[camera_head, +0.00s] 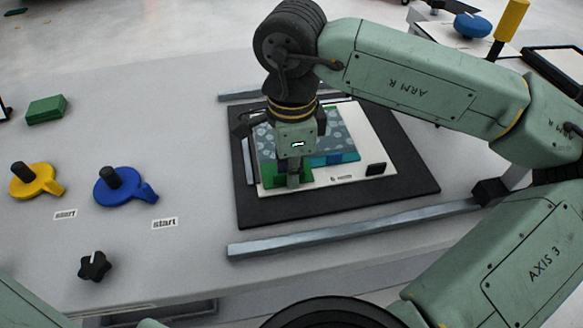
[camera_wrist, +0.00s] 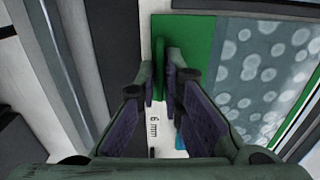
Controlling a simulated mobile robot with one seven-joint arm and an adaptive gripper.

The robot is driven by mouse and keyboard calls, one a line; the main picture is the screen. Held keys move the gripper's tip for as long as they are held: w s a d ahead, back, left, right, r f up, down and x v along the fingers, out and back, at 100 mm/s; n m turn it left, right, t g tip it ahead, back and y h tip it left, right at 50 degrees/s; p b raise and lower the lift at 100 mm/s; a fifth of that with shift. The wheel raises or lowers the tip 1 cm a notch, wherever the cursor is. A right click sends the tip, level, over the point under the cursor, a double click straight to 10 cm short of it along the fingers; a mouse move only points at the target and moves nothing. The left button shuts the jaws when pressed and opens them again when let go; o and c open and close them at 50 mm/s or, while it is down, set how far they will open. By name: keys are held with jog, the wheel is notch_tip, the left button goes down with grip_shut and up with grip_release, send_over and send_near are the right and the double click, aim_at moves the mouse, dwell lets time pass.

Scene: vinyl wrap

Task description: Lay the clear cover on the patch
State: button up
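A flat sheet with pale round spots (camera_head: 335,130) lies on a white board (camera_head: 350,173), with green showing beside it and a blue-teal strip (camera_head: 335,160) along its near edge. The spotted sheet (camera_wrist: 262,65) fills the right of the wrist view, next to a green area (camera_wrist: 195,40). I cannot tell which layer is the clear cover and which the patch. My gripper (camera_head: 293,182) points down at the board's near left part. In the wrist view, its fingertips (camera_wrist: 159,82) close on a small upright green tab (camera_wrist: 159,62). The tab's attachment is hidden.
The board lies on a black mat (camera_head: 410,180) with metal rails (camera_head: 350,232) in front and behind.

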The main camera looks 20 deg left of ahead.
jog(key=o, duration=0.3)
jog(key=shift+r, duration=0.1)
jog(key=shift+r+p, duration=0.2)
jog(key=shift+p, duration=0.1)
notch_tip(320, 180, up, 12)
jog(key=shift+f+b, duration=0.1)
jog(key=shift+b, duration=0.65)
